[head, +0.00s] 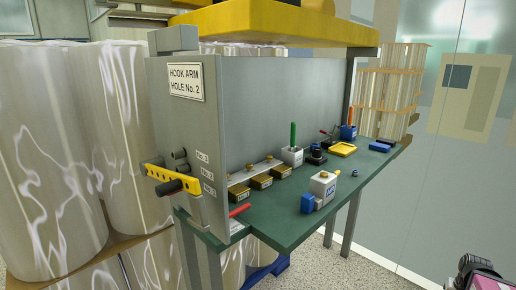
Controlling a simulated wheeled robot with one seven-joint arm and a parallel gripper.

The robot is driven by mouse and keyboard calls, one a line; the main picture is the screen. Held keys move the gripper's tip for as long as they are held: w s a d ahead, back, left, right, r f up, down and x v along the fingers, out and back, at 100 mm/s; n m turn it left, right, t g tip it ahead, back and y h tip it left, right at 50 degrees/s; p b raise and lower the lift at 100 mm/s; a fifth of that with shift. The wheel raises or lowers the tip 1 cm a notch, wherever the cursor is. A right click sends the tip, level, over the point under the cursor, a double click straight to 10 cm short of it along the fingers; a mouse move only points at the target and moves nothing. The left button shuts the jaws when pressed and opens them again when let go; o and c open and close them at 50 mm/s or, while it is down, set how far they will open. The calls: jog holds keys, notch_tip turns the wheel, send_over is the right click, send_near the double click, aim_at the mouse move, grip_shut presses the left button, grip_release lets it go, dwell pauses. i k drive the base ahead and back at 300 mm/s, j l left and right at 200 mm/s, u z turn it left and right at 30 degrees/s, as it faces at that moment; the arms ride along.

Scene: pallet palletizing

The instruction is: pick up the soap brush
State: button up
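No object is clearly marked as the soap brush. A green upright handle (293,135) stands in a white pot (292,156) on the green worktop, left of a dark round piece. An orange-brown upright handle (351,115) stands in a blue holder (348,132) at the far end. Either may be a brush; the lower ends of both are hidden in their containers. A black and pink part at the lower right corner may be mine. No gripper fingers show, and nothing is seen touching either handle.
The green worktop (290,233) also carries brass-topped boxes (262,182), a white bottle-like block (323,186) and a yellow tray (342,149). A grey panel (215,200) and overhead yellow part (265,22) bound it. Wrapped pallet loads (45,160) stand left; floor at right is free.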

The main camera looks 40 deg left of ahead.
aim_at(292, 148)
jog(key=u, duration=1.7)
jog(key=i+l+u, duration=0.3)
jog(key=l, duration=0.5)
jog(key=k+j+z, duration=0.15)
jog(key=i+l+u, duration=0.25)
jog(key=i+j, duration=0.1)
